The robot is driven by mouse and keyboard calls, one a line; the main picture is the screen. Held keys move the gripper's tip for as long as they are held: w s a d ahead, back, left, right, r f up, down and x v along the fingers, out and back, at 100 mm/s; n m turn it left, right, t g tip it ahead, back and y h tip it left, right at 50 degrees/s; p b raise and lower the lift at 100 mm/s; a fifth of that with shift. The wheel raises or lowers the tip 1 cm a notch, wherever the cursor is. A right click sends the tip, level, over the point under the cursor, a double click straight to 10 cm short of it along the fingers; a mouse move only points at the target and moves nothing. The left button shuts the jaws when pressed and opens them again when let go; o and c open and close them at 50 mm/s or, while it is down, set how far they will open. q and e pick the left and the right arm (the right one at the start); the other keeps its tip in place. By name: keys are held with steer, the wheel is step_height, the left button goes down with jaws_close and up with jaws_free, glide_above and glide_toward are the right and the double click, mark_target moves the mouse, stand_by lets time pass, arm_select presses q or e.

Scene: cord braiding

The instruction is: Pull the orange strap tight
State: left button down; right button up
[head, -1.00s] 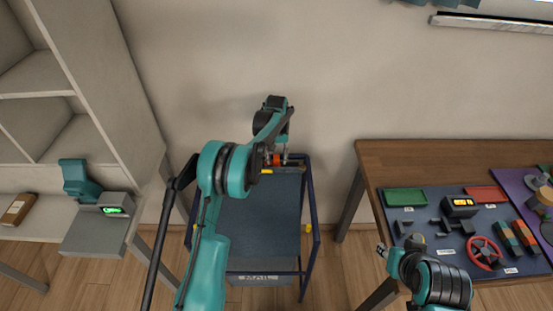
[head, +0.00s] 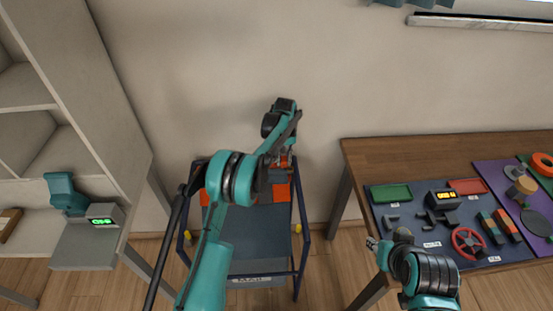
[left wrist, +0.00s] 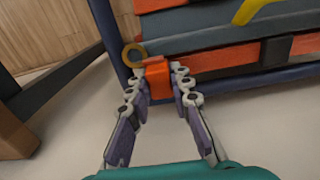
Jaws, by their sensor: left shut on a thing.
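The orange strap (head: 281,193) shows as orange patches on the far part of the dark mail cart (head: 262,230), on both sides of my left arm. My left gripper (head: 284,163) is over the cart's far edge by the wall. In the left wrist view my left gripper (left wrist: 160,88) is shut on the orange strap's end (left wrist: 157,78), close to a brass ring (left wrist: 134,54) at the cart's frame. More orange bands run along the cart there. My left arm hides the middle of the strap in the head view. My right gripper (head: 373,244) is small, beside the table, away from the strap.
The wooden table (head: 390,155) at right holds a blue board (head: 400,235) with trays, blocks and a red wheel. A shelf unit (head: 100,120) and a device with a green display (head: 102,220) stand at left. The wall (head: 200,80) is close behind the cart.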

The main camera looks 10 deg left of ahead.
mark_target(284, 159)
arm_select(q)
steer(key=c, duration=1.3)
jaws_free()
steer(key=shift+c, duration=0.2)
step_height(284, 159, up, 12)
